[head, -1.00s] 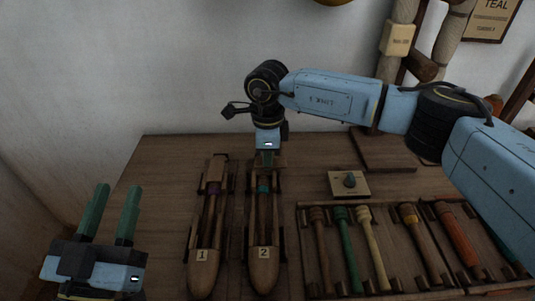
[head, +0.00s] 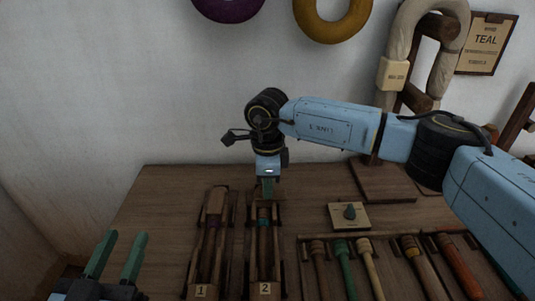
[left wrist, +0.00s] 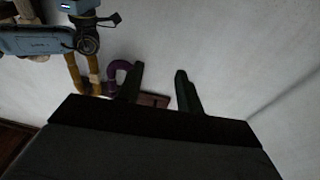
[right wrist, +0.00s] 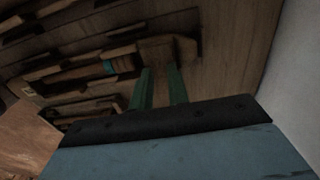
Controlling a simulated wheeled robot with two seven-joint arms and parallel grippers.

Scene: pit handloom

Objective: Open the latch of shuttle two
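Shuttle two (head: 265,245) is a long wooden shuttle with a teal band and a label "2", lying lengthwise in a holder on the table. It also shows in the right wrist view (right wrist: 85,72). My right gripper (head: 267,190) points down at its far end. In the right wrist view its green fingers (right wrist: 159,72) stand a small gap apart, their tips at the wooden end block (right wrist: 168,48). I cannot tell whether they pinch anything, and I cannot make out the latch. My left gripper (head: 116,250) is open and empty, left of the shuttles.
Shuttle one (head: 212,250), with a purple band, lies close to the left of shuttle two. A small box with a dark knob (head: 349,214) and a rack of coloured bobbins (head: 344,262) are to the right. The table's left part (head: 160,215) is bare.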

